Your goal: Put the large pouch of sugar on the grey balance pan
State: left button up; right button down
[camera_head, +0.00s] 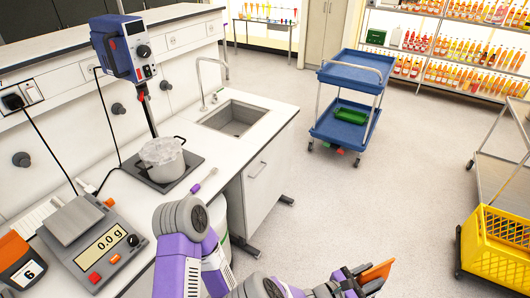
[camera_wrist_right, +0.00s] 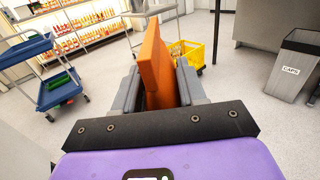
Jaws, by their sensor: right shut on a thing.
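The balance (camera_head: 100,246) stands on the white bench at the lower left, and its display reads 0.0 g. Its grey pan (camera_head: 72,219) is bare. My right gripper (camera_head: 358,281) is shut on a flat orange item (camera_head: 376,277) and holds it out over the floor, away from the bench. In the right wrist view the orange item (camera_wrist_right: 156,62) stands upright and slightly tilted between the fingers (camera_wrist_right: 158,95). No label shows on it, so I cannot tell whether it is the sugar pouch. My left gripper is not in view.
A pot (camera_head: 163,161) with a crumpled whitish cover sits on a hot plate, under a stirrer (camera_head: 125,48). A purple-handled spatula (camera_head: 204,181) lies beside it. A sink (camera_head: 236,117) is farther back. A blue cart (camera_head: 345,95) and yellow crate (camera_head: 497,248) stand on the floor.

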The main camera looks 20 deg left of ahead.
aim_at(74, 217)
jog(key=i, duration=0.45)
jog(key=u, duration=2)
